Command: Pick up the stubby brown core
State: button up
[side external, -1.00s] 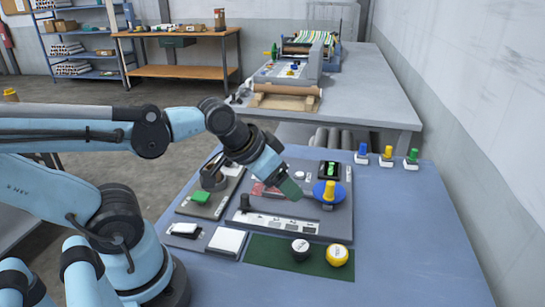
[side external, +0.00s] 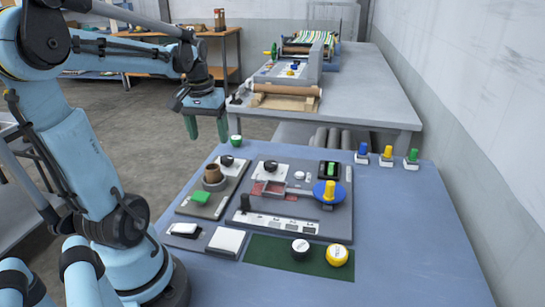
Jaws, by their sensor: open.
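A short, hollow brown cylinder (side external: 212,173), which looks like the stubby brown core, stands upright on the left grey panel (side external: 222,206) of the blue table. A dark ring shows around its lower part, and its top opening is visible. My gripper (side external: 207,135) points down with its two green fingers apart and nothing between them. In the picture it is above the brown core and clearly apart from it, near the far left corner of the blue table.
The larger panel (side external: 275,222) holds a blue disc with a yellow post (side external: 329,191).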

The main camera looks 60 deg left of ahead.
send_over(213, 169)
jog(key=d, duration=0.1)
notch_tip(213, 169, down, 7)
jog(key=shift+r, duration=0.15)
jog(key=shift+s+a+f, duration=0.1)
jog(key=shift+a+f, duration=0.1)
jog(key=shift+f, duration=1.1)
jog(key=shift+a+f, duration=0.2)
jog(key=shift+f, duration=1.1)
jog(key=c, duration=1.1)
